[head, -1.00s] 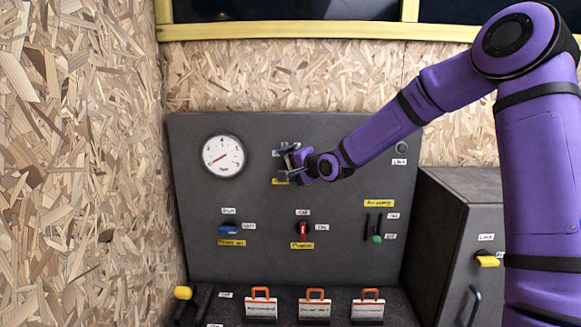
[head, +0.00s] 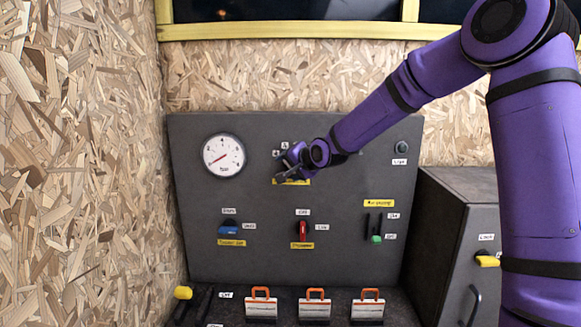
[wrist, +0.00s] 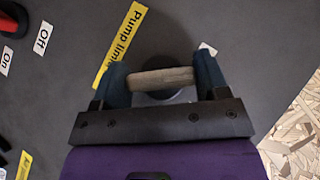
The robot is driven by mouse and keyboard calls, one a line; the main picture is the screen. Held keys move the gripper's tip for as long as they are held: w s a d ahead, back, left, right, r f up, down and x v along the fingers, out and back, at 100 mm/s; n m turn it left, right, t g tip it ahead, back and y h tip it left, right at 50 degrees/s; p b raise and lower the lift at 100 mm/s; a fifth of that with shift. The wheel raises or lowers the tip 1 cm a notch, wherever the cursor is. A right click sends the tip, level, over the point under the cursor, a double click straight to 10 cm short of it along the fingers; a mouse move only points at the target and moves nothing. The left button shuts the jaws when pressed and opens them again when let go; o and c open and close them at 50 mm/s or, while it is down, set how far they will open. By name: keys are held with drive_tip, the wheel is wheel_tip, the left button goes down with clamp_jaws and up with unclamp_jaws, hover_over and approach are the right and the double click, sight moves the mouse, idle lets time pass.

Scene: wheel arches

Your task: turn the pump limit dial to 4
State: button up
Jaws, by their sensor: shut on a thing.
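The pump limit dial (wrist: 160,80) shows in the wrist view as a dark round base with a pale wooden-looking grip bar across it. My gripper (wrist: 161,82) is shut on the bar, with one blue finger at each end. The yellow "Pump limit" label (wrist: 118,45) lies beside the dial. In the head view my gripper (head: 290,168) is at the panel and hides most of the dial. A little of the yellow label (head: 292,182) and small white number tags (head: 284,146) show around it. I cannot read which number the dial points to.
The grey panel (head: 270,260) also carries a round gauge (head: 223,156), a blue switch (head: 229,230), a red switch (head: 302,230), a green-tipped slider (head: 376,238) and a round button (head: 402,148). Several orange-handled items (head: 314,304) stand below. A cabinet (head: 450,230) is at the right.

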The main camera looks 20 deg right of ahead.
drive_tip(key=shift+a+n+g+h, duration=0.15)
drive_tip(key=shift+n+g+h, duration=0.35)
drive_tip(key=shift+n+h, duration=0.15)
drive_tip(key=shift+n+g+h, duration=0.4)
drive_tip(key=shift+n+h, duration=0.05)
drive_tip(key=shift+h, duration=0.4)
drive_tip(key=o, duration=0.9)
drive_tip(key=shift+o, duration=0.2)
drive_tip(key=v, duration=1)
drive_tip(key=shift+s+r, duration=0.2)
drive_tip(key=shift+s, duration=0.15)
